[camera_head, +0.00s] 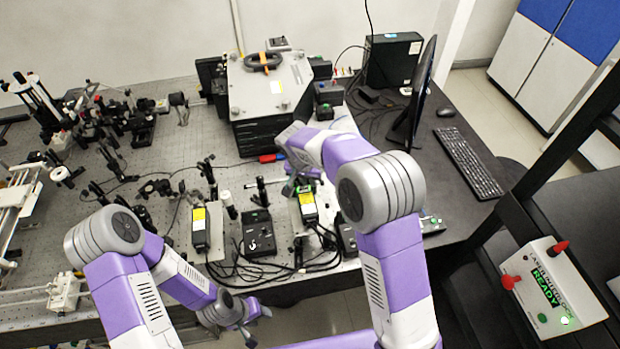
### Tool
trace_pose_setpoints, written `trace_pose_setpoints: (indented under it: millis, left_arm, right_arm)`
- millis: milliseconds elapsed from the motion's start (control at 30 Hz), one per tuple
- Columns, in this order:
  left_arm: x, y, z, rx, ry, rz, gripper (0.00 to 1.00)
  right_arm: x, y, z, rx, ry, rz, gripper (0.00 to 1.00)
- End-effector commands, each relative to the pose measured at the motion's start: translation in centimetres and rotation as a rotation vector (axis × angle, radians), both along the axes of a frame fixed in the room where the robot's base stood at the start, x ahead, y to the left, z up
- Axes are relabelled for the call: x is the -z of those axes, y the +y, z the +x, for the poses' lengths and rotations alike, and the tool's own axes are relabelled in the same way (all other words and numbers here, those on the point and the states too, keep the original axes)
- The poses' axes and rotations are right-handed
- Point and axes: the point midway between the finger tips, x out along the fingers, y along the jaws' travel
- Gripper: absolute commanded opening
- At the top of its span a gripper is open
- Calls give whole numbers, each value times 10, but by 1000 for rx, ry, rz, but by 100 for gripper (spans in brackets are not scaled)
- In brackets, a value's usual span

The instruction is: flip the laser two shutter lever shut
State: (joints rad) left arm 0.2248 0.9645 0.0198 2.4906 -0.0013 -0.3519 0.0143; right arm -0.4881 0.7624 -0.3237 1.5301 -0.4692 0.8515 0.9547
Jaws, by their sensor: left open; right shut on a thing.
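Two small laser modules with yellow labels stand on the bench, a left one (201,232) and a right one (308,205). No readable marking tells which is laser two. My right gripper (297,185) is at the far end of the right module, shut on a small part there that looks like its shutter lever. The lever's shape and position are mostly hidden by the fingers and my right forearm. My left gripper (257,322) is open and empty, low in front of the bench's near edge, away from both modules.
A black controller box (258,235) stands between the modules, with loose black cables (262,272) in front. A large grey-topped instrument (268,88) is behind. Optics posts crowd the left. A monitor (424,90) and keyboard (457,162) are right; an interlock box reading READY (556,292) is lower right.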

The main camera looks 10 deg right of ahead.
Motion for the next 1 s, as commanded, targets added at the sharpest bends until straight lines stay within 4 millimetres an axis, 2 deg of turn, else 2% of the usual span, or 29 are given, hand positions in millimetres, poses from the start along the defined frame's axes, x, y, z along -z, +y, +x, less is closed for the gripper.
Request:
trace_pose_setpoints:
  millis: [267, 300, 433, 767, 867, 1000]
  left_arm:
    - [0, 0, 0, 0, 0, 0, 43]
    - [0, 0, 0, 0, 0, 0, 43]
    - [0, 0, 0, 0, 0, 0, 43]
    - [0, 0, 0, 0, 0, 0, 43]
    - [1, 0, 0, 0, 0, 0, 43]
    - [3, 0, 0, 0, 0, 0, 43]
  right_arm:
    - [1, 0, -1, -1, 3, -1, 0]
    - [1, 0, -1, -1, 4, -1, 21]
    - [1, 0, -1, -1, 3, 0, 41]
    - [-2, 1, -1, -1, 1, 1, 42]
    - [-13, 3, -2, -1, -2, 2, 42]
    - [-36, 8, -7, -1, -3, 3, 42]
